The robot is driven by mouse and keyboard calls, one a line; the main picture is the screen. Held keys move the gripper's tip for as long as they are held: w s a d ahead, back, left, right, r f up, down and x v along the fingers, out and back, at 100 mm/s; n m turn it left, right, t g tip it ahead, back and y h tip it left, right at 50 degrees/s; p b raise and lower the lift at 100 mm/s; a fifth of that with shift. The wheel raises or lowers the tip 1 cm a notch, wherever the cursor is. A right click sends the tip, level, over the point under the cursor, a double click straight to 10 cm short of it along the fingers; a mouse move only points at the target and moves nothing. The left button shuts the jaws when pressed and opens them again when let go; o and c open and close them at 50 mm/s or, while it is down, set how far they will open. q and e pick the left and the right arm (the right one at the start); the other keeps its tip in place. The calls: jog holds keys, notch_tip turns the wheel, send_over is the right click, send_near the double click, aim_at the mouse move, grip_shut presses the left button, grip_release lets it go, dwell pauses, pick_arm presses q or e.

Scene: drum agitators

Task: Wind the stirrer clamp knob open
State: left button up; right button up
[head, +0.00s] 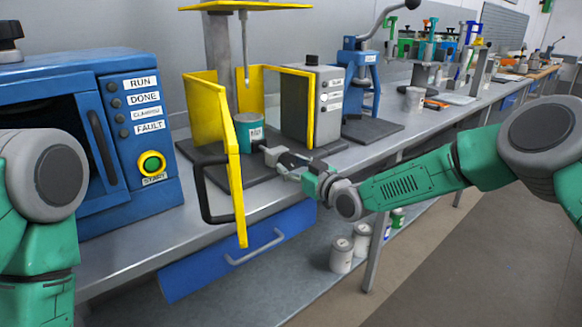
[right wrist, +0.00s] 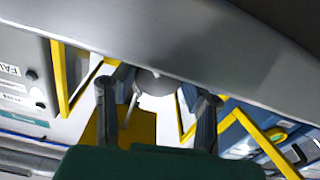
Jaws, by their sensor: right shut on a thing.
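The stirrer stands on the bench with a yellow guard (head: 204,108) and a thin stirring rod (head: 245,62) hanging above. A teal can (head: 249,132) with a white label sits upright on its dark base (head: 235,178). My right gripper (head: 268,154) is low beside the can, at its front right, shut on the clamp knob, which its fingers mostly hide. In the right wrist view, a rounded grey part (right wrist: 155,83) shows between the two dark fingers. My left gripper is not in view; only part of the left arm shows at the left edge.
The yellow guard door (head: 233,190) with its black handle (head: 207,195) stands open toward me, left of my right gripper. A blue machine (head: 135,150) is at left, a grey control box (head: 318,105) behind the gripper. A blue press (head: 360,80) stands further right.

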jog(key=shift+s+d+f+n+b, duration=0.15)
jog(key=shift+n+b, duration=0.4)
jog(key=shift+n, duration=1)
jog(key=shift+w+a+f+n+b, duration=0.15)
jog(key=shift+n+b, duration=0.4)
jog(key=shift+n, duration=1)
jog(key=shift+s+d, duration=0.1)
jog(key=o, duration=1.2)
jog(key=shift+c, duration=0.2)
jog(key=shift+s+d, duration=0.15)
jog(key=v, duration=1.1)
jog(key=shift+s+d+r, duration=0.15)
jog(key=shift+s+d, duration=0.05)
jog(key=shift+d, duration=0.05)
